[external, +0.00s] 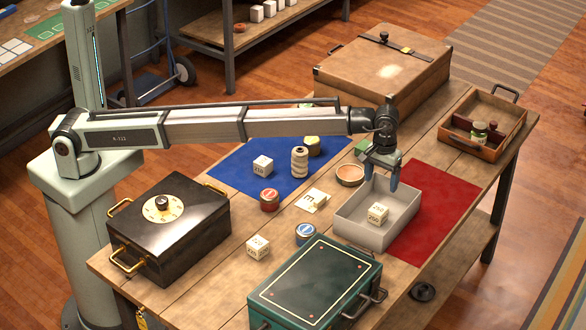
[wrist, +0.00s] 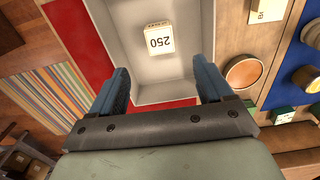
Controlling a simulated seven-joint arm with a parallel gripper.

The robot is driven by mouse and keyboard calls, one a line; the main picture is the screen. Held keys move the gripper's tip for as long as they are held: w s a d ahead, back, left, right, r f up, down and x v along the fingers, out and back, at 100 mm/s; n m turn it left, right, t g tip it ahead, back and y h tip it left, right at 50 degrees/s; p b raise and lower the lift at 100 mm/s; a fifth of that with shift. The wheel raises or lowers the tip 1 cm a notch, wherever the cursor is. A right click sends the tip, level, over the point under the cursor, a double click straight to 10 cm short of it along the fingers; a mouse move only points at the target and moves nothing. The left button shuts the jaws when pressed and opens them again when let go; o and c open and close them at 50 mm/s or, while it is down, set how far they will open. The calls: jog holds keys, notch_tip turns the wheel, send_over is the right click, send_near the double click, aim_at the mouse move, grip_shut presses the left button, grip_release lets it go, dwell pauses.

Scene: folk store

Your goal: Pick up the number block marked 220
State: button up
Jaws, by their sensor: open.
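A white number block (external: 257,247) stands on bare wood between the black safe box and the green case; its small marking seems to read 220. Another white block (external: 263,165) on the blue mat seems to read 210. A block marked 250 (external: 377,214) lies inside the grey tray (external: 345,230); it also shows upside down in the wrist view (wrist: 159,40). My gripper (external: 380,178) is open and empty above the far side of the tray. In the wrist view its blue fingers (wrist: 161,86) are apart, with nothing between them.
A black safe box (external: 168,235) and a green case (external: 315,285) flank the block on the wood. A red tin (external: 269,199), a blue tin (external: 306,234) and a letter card (external: 312,199) are nearby. A spool (external: 299,162) stands on the blue mat. A brown suitcase (external: 375,70) is behind.

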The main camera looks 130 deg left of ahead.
dwell(0.3)
jog(key=w+d+r+m, duration=0.1)
jog(key=w+d+r, duration=0.15)
jog(key=d, duration=0.85)
send_over(256, 243)
jog(key=f, duration=0.9)
jog(key=shift+a+f, duration=0.2)
jog(key=shift+a, duration=0.15)
jog(key=shift+s+d+f, duration=0.1)
jog(key=shift+d+f, duration=0.05)
jog(key=shift+f, duration=1.2)
jog(key=shift+d+f, duration=0.1)
jog(key=shift+f, duration=1.2)
